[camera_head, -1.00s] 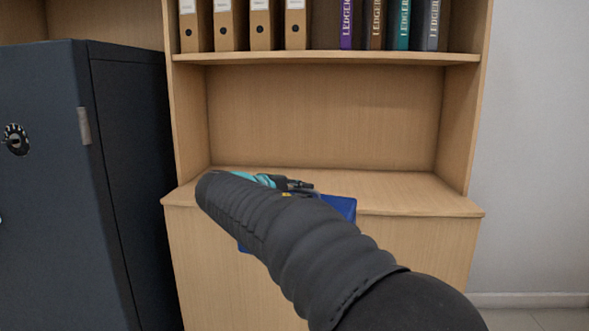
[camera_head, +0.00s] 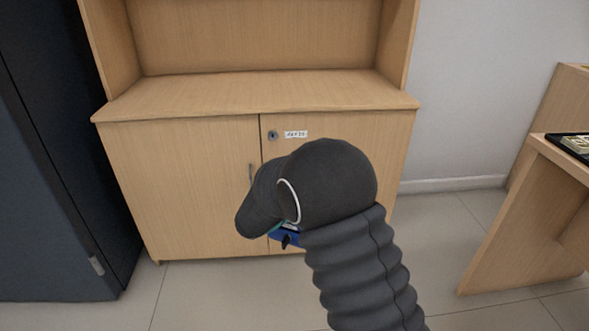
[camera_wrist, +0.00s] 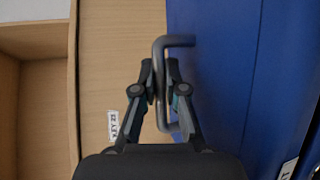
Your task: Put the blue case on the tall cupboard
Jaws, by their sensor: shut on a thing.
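The blue case (camera_wrist: 225,90) fills the right side of the wrist view, and its grey handle (camera_wrist: 162,85) stands between my fingers. My gripper (camera_wrist: 162,75) is shut on that handle. In the head view only a small blue part of the case (camera_head: 285,236) shows below my dark arm; the rest is hidden. The tall wooden cupboard (camera_head: 180,170) stands ahead, with two lower doors, a bare worktop (camera_head: 250,92) and an open recess above. The case is in front of the doors, below worktop height in the picture. The cupboard also shows in the wrist view (camera_wrist: 100,70).
A dark safe (camera_head: 50,200) stands close to the cupboard's left. A wooden desk (camera_head: 545,200) with banknotes in a dark tray (camera_head: 572,146) is at the right. Tiled floor (camera_head: 440,225) lies open between desk and cupboard.

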